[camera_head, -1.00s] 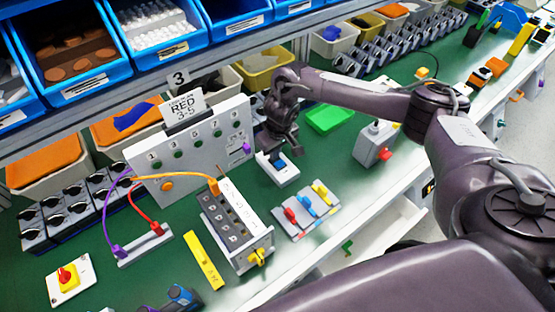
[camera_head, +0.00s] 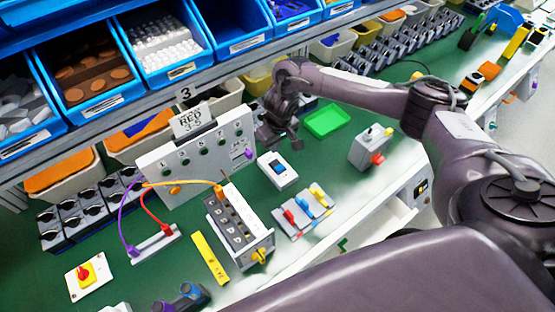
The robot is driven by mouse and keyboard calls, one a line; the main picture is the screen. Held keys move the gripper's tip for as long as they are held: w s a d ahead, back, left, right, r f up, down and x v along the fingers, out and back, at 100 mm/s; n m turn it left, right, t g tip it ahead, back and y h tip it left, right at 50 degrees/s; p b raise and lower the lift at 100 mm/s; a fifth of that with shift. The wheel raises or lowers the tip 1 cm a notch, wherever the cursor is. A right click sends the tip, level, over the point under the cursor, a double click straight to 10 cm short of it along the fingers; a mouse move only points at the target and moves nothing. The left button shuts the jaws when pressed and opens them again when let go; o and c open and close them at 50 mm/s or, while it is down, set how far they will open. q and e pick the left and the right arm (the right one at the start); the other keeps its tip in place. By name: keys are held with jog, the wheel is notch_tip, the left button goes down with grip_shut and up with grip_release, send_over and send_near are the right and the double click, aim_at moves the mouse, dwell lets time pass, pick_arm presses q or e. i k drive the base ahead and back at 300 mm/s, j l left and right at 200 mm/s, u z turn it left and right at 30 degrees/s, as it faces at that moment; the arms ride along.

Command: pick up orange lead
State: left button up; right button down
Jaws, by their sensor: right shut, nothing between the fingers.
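The orange lead (camera_head: 192,182) arches across the lower front of the grey numbered panel (camera_head: 196,155). One end has an orange plug (camera_head: 219,188) at the top of the grey terminal box (camera_head: 240,228). Its other end runs to the panel's left side, where the lead meets the purple one; I cannot tell exactly where it ends. Another orange plug or knob (camera_head: 175,190) sits low on the panel. My right gripper (camera_head: 284,142) is shut and empty, beside the panel's right edge and above the white rocker switch (camera_head: 278,171), apart from the lead.
A purple lead (camera_head: 122,215) and a red lead (camera_head: 150,212) stand at left on a small white block. A yellow strip (camera_head: 210,258) lies in front. Coloured levers (camera_head: 303,212) and a green tray (camera_head: 326,121) are to the right. Blue bins (camera_head: 164,45) hang above.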

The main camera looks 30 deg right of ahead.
aim_at(220, 193)
jog(key=k, duration=1.5)
